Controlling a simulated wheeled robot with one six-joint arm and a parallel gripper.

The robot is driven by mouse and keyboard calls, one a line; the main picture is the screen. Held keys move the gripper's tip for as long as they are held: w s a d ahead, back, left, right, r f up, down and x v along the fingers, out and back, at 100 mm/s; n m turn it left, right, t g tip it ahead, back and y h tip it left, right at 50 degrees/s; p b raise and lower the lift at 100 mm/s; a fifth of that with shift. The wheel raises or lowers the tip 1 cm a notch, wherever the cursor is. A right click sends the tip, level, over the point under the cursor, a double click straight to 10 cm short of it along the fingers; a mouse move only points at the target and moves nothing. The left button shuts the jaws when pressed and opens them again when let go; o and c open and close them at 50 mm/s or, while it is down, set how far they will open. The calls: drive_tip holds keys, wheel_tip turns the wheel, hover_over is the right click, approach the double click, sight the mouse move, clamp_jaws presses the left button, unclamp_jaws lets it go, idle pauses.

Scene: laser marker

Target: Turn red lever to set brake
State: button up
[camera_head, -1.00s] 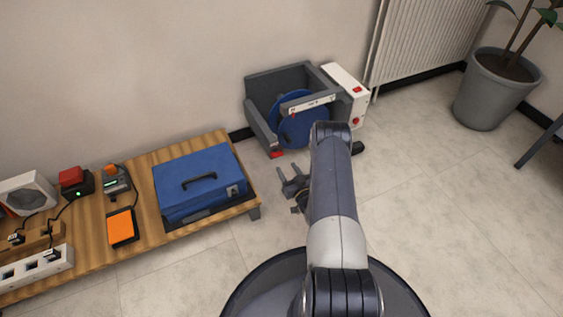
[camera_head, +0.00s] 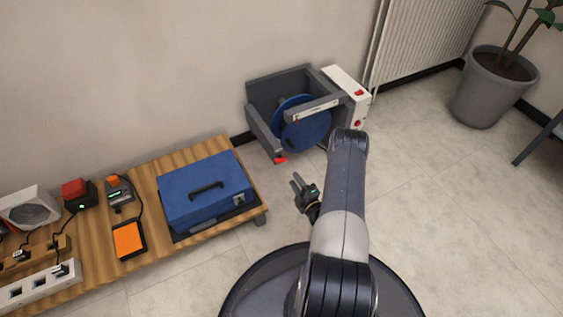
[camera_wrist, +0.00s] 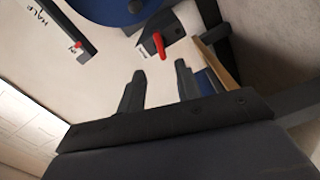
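The red lever (camera_head: 280,160) sits at the lower front corner of the grey machine housing (camera_head: 262,133) with a blue disc (camera_head: 305,125). In the wrist view the red lever (camera_wrist: 159,45) stands out from a dark mount, beyond my fingertips and roughly centred between them. My gripper (camera_head: 296,179) hangs over the floor in front of the machine, below the lever in the head view. In the wrist view my gripper (camera_wrist: 158,72) is open, with nothing between its fingers. A visible gap separates the fingertips from the lever.
A low wooden table (camera_head: 150,180) at left holds a blue case (camera_head: 205,190), a red button box (camera_head: 76,193) and an orange pad (camera_head: 128,240). A white control box (camera_head: 350,90) adjoins the machine. A potted plant (camera_head: 492,90) stands at right. The floor right of my arm is clear.

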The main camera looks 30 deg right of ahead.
sight(282, 162)
drive_tip(key=w+b, duration=0.1)
drive_tip(key=w, duration=0.3)
drive_tip(key=w+b, duration=0.2)
drive_tip(key=w, duration=0.2)
drive_tip(key=shift+w+a+f, duration=0.1)
drive_tip(key=shift+w+a, duration=0.1)
drive_tip(key=shift+w, duration=0.95)
drive_tip(key=shift+c, duration=0.2)
clamp_jaws()
